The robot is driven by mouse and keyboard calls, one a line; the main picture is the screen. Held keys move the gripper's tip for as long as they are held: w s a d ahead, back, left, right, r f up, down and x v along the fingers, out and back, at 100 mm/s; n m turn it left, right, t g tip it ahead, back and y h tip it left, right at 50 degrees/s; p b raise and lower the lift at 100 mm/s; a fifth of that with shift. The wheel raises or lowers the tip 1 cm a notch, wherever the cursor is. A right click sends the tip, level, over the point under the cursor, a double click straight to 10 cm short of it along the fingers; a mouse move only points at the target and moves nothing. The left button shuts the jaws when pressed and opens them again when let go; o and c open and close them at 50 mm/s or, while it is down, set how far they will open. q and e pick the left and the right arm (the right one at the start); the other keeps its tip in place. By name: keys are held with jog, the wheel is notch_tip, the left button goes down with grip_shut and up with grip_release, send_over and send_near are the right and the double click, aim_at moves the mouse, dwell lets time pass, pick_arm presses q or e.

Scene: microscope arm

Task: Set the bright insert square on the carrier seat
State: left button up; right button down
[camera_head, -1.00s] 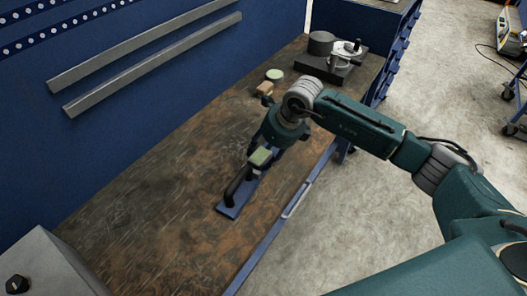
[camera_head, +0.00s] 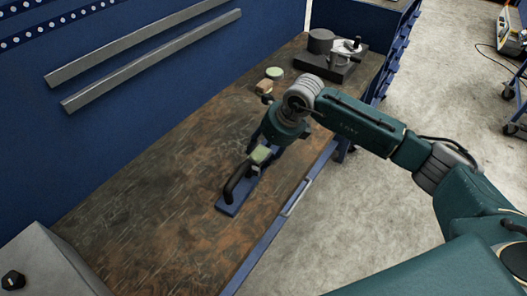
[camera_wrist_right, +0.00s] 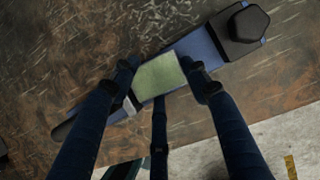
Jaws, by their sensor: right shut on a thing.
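The bright insert is a pale green square (camera_wrist_right: 161,76) held between the two fingertips of my right gripper (camera_wrist_right: 168,78). It also shows in the head view (camera_head: 261,155), below the right wrist. The carrier is a blue bar (camera_head: 229,208) on the bench with a black curved arm (camera_head: 237,185). In the wrist view the blue bar (camera_wrist_right: 200,46) runs diagonally beneath the insert, with a dark angular block (camera_wrist_right: 246,25) at its upper right end. The insert hides the seat, and I cannot tell whether they touch. My left gripper is not in view.
A tan block (camera_head: 265,86) and a round green-topped piece (camera_head: 274,73) lie beyond the gripper. A dark fixture (camera_head: 336,66) stands at the far end. A grey box (camera_head: 48,266) is at lower left. The brown bench (camera_head: 150,190) is bare left of the carrier.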

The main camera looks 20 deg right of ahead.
jog(key=shift+s+f, duration=0.4)
jog(key=shift+f, duration=0.35)
jog(key=c, duration=0.8)
grip_release()
jog(key=shift+w+f, duration=0.15)
jog(key=shift+w, duration=0.2)
jog(key=shift+d+r, duration=0.1)
jog(key=shift+r, duration=0.35)
jog(key=v, duration=1.1)
jog(key=shift+r, duration=0.25)
jog(key=shift+s, duration=0.1)
